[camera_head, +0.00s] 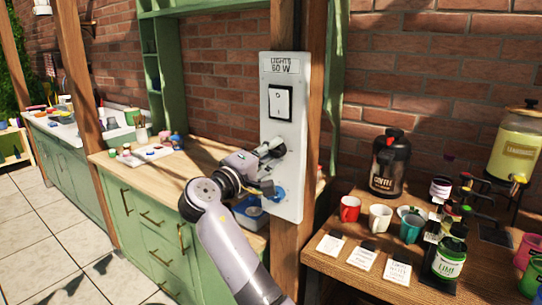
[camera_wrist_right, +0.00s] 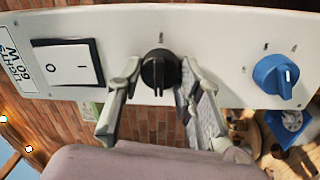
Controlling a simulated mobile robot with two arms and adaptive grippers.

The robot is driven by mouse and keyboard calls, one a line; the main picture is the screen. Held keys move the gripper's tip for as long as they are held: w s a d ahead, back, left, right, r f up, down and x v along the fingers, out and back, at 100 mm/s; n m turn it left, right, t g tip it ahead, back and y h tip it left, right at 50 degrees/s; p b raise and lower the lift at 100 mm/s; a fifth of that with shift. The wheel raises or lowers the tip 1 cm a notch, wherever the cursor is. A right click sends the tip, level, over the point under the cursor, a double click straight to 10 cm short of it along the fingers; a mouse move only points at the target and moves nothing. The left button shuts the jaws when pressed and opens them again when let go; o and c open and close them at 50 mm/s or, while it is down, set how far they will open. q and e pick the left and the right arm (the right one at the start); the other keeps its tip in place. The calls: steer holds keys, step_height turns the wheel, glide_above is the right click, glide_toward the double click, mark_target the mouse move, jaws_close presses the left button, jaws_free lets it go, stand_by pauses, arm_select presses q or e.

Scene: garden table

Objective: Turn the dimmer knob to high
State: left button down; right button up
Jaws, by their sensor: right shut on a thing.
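A white wall panel (camera_head: 284,113) is fixed upright on a wooden post, with a "LIGHTS 60 W" label at its top. A black knob (camera_wrist_right: 158,70) sits at the middle of the panel, below the rocker switch. A blue knob (camera_wrist_right: 280,76) is lower on the panel; it also shows in the head view (camera_head: 278,194). My right gripper (camera_wrist_right: 157,78) is shut on the black knob, one finger on each side. In the head view my right gripper (camera_head: 270,165) covers most of the black knob. The small marks by the knobs are too blurred to read. My left gripper is out of view.
A black rocker switch with a white face (camera_head: 280,102) is above the knobs. A table (camera_head: 338,262) at the right holds mugs, cards, a coffee flask (camera_head: 390,160) and a drink dispenser (camera_head: 515,142). A green cabinet (camera_head: 150,225) with a wooden top stands left of the post.

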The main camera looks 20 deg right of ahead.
steer(key=shift+f, duration=0.15)
steer(key=o, duration=1.2)
steer(key=shift+c, duration=0.2)
